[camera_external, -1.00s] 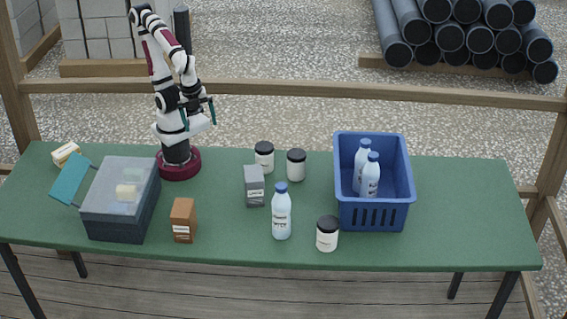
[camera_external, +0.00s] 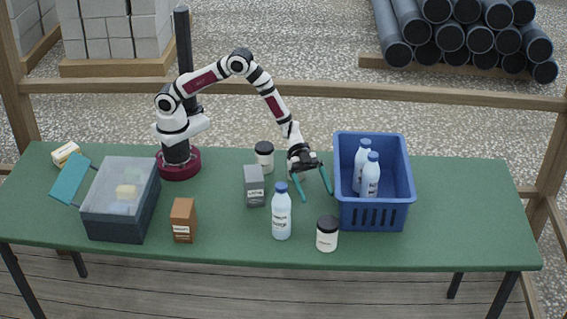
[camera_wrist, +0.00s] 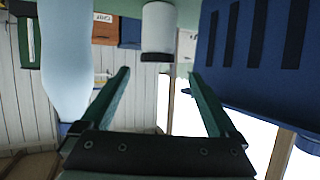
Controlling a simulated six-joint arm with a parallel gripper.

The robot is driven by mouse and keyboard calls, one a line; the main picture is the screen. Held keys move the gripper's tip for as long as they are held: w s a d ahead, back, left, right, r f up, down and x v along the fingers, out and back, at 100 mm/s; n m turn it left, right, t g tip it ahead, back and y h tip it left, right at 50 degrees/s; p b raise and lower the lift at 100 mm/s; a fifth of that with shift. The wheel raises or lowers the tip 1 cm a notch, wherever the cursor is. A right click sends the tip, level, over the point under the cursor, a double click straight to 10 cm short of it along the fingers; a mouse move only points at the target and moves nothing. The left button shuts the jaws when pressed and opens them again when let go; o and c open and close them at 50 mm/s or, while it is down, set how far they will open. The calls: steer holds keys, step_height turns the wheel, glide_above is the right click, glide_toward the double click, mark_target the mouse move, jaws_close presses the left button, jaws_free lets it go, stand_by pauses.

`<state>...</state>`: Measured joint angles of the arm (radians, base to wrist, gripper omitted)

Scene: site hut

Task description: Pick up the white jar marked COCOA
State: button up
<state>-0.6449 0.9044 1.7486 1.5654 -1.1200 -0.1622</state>
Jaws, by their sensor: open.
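White jars with black lids stand on the green table, their labels too small to read, so I cannot tell which is COCOA. One jar (camera_external: 327,235) is at the front edge, another (camera_external: 264,156) at the back. A third, back-middle spot is covered by my arm. My gripper (camera_external: 317,197) is open and empty, pointing down toward the front between the bottle and the basket. In the wrist view a white jar (camera_wrist: 158,27) with a dark lid appears upside down beyond and between the open fingers (camera_wrist: 158,73), apart from them.
A blue basket (camera_external: 374,217) holding two bottles is close right of my gripper. A pale bottle (camera_external: 281,214) with a blue cap and a grey carton (camera_external: 254,187) are to its left. A brown carton (camera_external: 183,220) and dark bin (camera_external: 116,220) stand farther left. The table's right end is clear.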

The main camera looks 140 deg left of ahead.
mark_target(325, 218)
steer(key=shift+h, duration=0.3)
steer(key=x, duration=1.2)
steer(key=shift+r, duration=0.15)
jaws_close()
